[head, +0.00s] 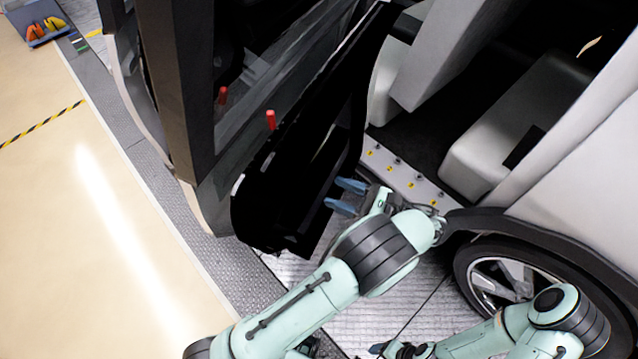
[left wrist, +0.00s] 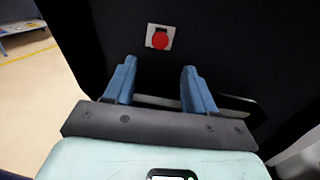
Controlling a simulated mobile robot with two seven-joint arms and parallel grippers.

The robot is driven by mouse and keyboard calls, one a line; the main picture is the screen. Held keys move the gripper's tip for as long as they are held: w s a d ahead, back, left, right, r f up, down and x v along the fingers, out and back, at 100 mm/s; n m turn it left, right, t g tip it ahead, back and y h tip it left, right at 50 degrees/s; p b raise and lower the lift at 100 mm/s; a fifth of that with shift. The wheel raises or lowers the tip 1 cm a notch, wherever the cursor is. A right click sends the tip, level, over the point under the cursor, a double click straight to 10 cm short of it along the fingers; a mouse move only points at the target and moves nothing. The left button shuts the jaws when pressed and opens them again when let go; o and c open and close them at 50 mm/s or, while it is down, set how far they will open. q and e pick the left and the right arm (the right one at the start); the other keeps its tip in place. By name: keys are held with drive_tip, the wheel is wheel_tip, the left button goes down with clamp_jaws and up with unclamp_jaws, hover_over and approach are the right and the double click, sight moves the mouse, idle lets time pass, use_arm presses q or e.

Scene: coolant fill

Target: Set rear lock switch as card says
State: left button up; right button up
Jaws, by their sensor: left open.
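A red round switch (left wrist: 160,41) sits on a small white plate on the dark inner face of the open vehicle door in the left wrist view. My left gripper (head: 346,196) has its two blue fingers spread and empty beside the inner side of the door (head: 262,200). In the left wrist view the left gripper (left wrist: 160,85) has the switch ahead, between and beyond its fingertips, apparently apart from them. Its setting is not clear to me. My right gripper (head: 395,349) is partly seen at the bottom of the head view. I make out no card.
Two red pegs (head: 271,119) show along the door's top edge and its reflection or far side. A sill (head: 405,180) with yellow marks lies right of the left gripper. A wheel (head: 520,283) stands lower right.

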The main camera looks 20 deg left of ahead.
use_arm(q)
drive_tip(key=d, duration=0.4)
idle(0.6)
